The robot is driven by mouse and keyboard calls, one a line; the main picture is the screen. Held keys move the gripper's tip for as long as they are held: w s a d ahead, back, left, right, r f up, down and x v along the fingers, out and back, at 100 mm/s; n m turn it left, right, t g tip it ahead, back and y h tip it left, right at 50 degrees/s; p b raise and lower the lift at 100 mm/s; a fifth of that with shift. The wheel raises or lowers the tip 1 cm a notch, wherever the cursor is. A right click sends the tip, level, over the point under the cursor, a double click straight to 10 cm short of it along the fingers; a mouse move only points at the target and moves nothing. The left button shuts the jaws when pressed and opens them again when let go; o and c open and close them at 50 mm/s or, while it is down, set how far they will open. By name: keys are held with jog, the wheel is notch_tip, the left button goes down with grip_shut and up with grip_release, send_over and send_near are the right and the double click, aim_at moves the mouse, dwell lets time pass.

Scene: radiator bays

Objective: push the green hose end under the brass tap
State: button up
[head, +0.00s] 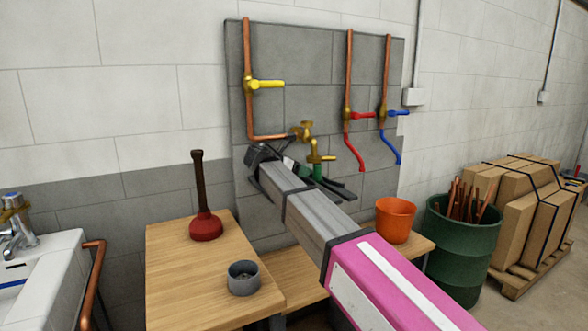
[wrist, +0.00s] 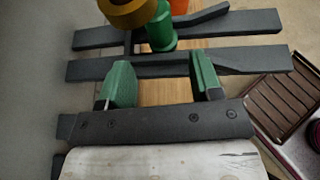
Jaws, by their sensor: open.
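The brass tap (head: 317,153) sticks out from the grey wall panel in the head view. A green hose end (head: 318,171) shows just below it, partly hidden behind my gripper. In the wrist view the green hose end (wrist: 161,28) stands upright among dark slats, with the round brass tap (wrist: 128,9) above it and overlapping it at the left. I cannot tell how exactly they line up. My gripper (wrist: 160,72) is open, its two green fingers apart and empty. The hose end is beyond the fingertips, with a visible space between.
An orange bucket (head: 396,219) stands on the wooden bench right of my arm. A red plunger (head: 206,226) and grey cup (head: 243,278) stand on the left bench. Red and blue taps (head: 362,115) hang further right.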

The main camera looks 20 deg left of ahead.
aim_at(315, 178)
jog(key=x, duration=0.8)
jog(key=c, duration=0.8)
